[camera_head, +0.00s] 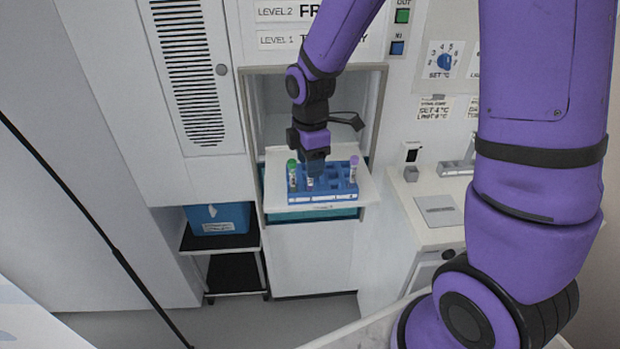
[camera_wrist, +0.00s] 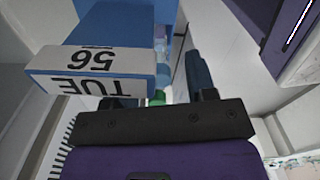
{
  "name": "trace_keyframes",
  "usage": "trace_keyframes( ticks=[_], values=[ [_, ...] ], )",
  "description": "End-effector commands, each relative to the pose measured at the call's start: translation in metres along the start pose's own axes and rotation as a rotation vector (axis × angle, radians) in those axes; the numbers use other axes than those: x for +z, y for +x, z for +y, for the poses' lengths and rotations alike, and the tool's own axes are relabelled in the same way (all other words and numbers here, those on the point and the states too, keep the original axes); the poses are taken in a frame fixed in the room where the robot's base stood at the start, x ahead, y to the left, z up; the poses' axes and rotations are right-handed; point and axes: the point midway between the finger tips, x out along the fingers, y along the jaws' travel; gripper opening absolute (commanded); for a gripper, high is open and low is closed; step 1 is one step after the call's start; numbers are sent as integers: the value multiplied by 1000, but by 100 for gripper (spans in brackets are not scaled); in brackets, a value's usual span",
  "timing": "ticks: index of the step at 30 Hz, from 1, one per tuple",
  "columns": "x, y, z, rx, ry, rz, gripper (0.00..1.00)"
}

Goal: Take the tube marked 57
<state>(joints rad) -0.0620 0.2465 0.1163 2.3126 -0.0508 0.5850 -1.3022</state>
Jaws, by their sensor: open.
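A blue rack (camera_head: 325,195) stands on a white shelf board in an open hatch, holding a green-capped tube (camera_head: 292,175), a tube (camera_head: 309,184) near the middle and a purple-capped tube (camera_head: 353,170) at the right. I cannot read the tube markings. My gripper (camera_head: 313,172) points down over the rack, just above the middle tube, which it partly hides. In the wrist view the jaws (camera_wrist: 162,97) are apart, with a small green patch (camera_wrist: 157,97) showing between them. I cannot tell whether the jaws surround a tube.
A blue block (camera_wrist: 110,45) with an upside-down label, seemingly TUE and 56, is close on the left in the wrist view. The hatch walls flank my arm. A blue bin (camera_head: 217,218) sits on a black rack to the left. A white counter (camera_head: 425,185) stands right.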

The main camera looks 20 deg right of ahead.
Motion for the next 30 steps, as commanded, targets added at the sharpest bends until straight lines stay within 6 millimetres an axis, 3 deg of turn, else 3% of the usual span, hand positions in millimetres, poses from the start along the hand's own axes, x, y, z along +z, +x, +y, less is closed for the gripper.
trace_keyframes(
  ticks=[8,12,14,25,30],
  values=[
    [0,3,0,0,0,0,51],
    [0,3,0,0,0,0,19],
    [0,3,0,0,0,0,8],
    [0,1,0,1,1,0,8],
    [0,-10,1,4,1,1,8]
  ],
)
